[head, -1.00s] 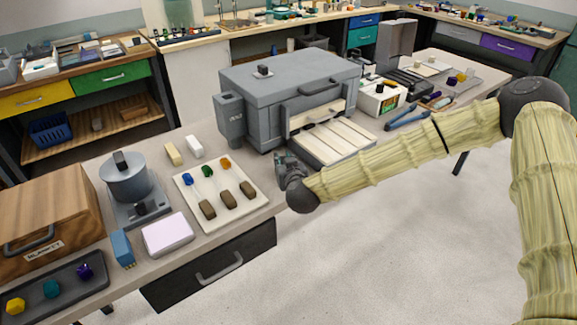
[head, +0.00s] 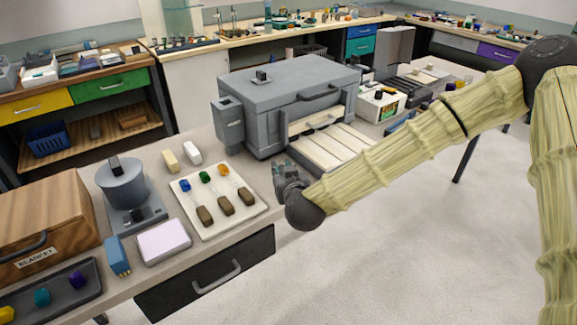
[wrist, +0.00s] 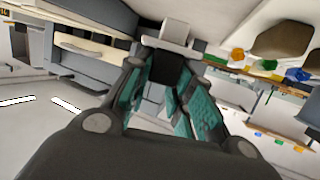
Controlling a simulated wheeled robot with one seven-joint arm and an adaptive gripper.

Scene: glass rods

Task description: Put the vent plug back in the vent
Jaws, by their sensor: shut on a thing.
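My gripper (head: 281,170) is at the table's front edge, right of the cream board and in front of the grey kiln (head: 290,85). In the wrist view my gripper (wrist: 162,88) has its teal-padded fingers closed around a dark piece with a pale grey block-like end (wrist: 174,32). This appears to be the vent plug, though its shape is partly hidden by the fingers. A small grey fitting with a dark top (head: 262,76) stands on the kiln's lid. I cannot tell whether it is the vent.
The kiln's front is open over a pale slatted shelf (head: 325,147). The cream board (head: 190,196) holds coloured pieces and brown blocks. A grey round device (head: 122,185), a pink-white block (head: 164,242) and a wooden box (head: 45,215) stand left. The floor in front is clear.

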